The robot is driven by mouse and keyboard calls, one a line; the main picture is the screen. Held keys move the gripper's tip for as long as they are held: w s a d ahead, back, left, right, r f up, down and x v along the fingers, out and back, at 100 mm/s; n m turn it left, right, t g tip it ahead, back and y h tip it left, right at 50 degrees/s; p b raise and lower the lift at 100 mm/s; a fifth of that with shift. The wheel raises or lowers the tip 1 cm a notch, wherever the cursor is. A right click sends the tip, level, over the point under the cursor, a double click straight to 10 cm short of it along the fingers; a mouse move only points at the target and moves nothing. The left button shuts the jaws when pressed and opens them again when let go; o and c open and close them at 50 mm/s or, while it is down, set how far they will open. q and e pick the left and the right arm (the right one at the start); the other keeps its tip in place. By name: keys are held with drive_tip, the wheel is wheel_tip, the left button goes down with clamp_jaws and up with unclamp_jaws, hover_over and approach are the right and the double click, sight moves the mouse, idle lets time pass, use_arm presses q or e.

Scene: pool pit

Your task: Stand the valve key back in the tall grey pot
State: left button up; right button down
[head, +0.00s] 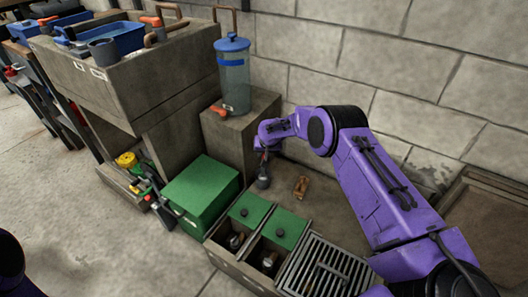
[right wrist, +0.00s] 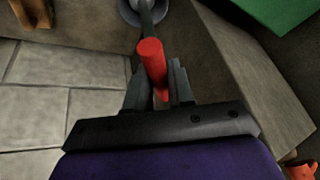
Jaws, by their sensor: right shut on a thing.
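My right gripper (head: 265,150) is low beside the concrete block. In the right wrist view my right gripper (right wrist: 158,88) is shut on the red handle of the valve key (right wrist: 150,60). My left gripper is out of view.
A concrete block (head: 228,135) carries a clear canister with a blue lid (head: 233,72). Green-lidded compartments (head: 246,209) and a grate (head: 325,268) are in front.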

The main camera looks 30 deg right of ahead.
drive_tip(key=shift+f+b, duration=0.85)
drive_tip(key=shift+f, duration=0.35)
idle(0.6)
drive_tip(key=c, duration=0.9)
unclamp_jaws()
wheel_tip(320, 180, up, 8)
drive_tip(key=p, duration=0.6)
drive_tip(key=shift+s+r+p, duration=0.1)
drive_tip(key=shift+p, duration=0.3)
